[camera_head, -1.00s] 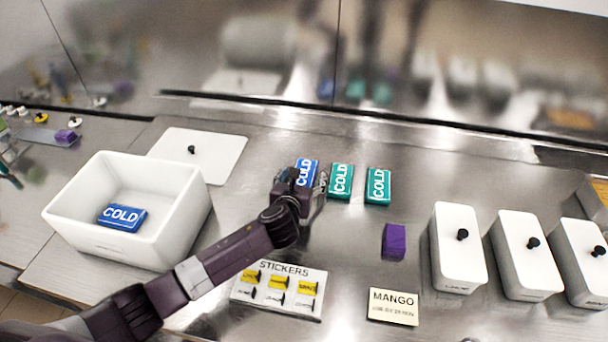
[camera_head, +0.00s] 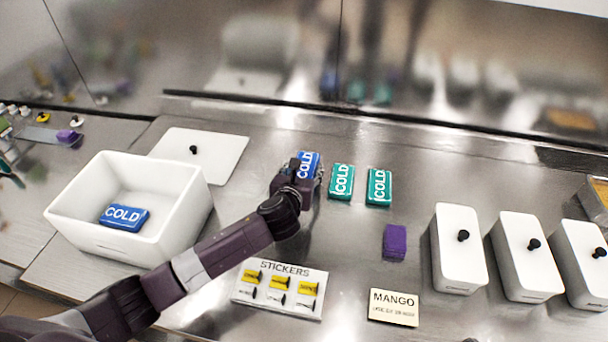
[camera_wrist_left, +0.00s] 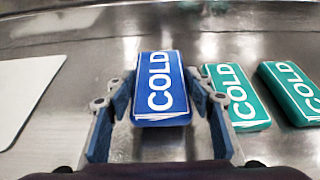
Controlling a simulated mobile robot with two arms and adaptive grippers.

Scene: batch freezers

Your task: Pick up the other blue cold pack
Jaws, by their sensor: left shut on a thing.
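A blue cold pack (camera_head: 309,163) lies on the steel counter at the left end of a row with two green cold packs. My left gripper (camera_head: 298,176) is shut on this blue pack. In the left wrist view the blue pack (camera_wrist_left: 160,88) sits between the two fingers of the left gripper (camera_wrist_left: 158,108), its COLD label facing up. Part of the pack is hidden by the gripper in the head view. Another blue cold pack (camera_head: 124,217) lies inside the white open box (camera_head: 180,222) at the left. My right gripper is not in view.
Two green cold packs (camera_head: 341,181) (camera_head: 379,187) lie close to the right. A white lid (camera_head: 222,152) lies behind the box. A stickers board (camera_head: 279,290), a mango card (camera_head: 394,307), a purple block (camera_head: 395,241) and white lidded containers (camera_head: 458,250) stand nearer and to the right.

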